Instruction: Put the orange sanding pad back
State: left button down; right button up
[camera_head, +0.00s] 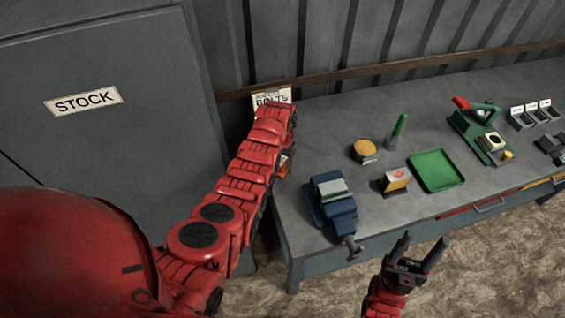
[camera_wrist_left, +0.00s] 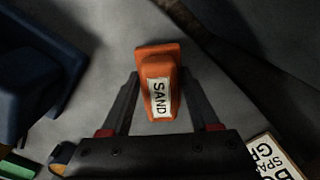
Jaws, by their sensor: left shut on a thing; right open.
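The orange sanding pad (camera_wrist_left: 160,85) has a white "SAND" label on top and sits between the fingers of my left gripper (camera_wrist_left: 160,75). The left gripper is shut on it. In the head view only a small orange patch of the pad (camera_head: 283,164) shows past my left arm, at the left end of the grey workbench (camera_head: 300,190). Whether the pad touches the bench top cannot be told. My right gripper (camera_head: 415,255) is open and empty in front of the bench.
A blue vise (camera_head: 335,200) stands just right of the left gripper. A bolts card (camera_head: 272,97) leans at the back left. Further right are a yellow-topped round tin (camera_head: 365,149), a yellow-and-white block (camera_head: 396,181), and a green tray (camera_head: 436,171). A grey stock cabinet (camera_head: 95,140) stands left.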

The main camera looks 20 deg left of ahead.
pick_arm(q)
jog(key=shift+f, duration=0.4)
jog(key=shift+f, duration=0.15)
jog(key=c, duration=0.6)
grip_release()
jog(key=o, duration=0.5)
jog(key=shift+c, duration=0.2)
jog(key=shift+r, duration=0.2)
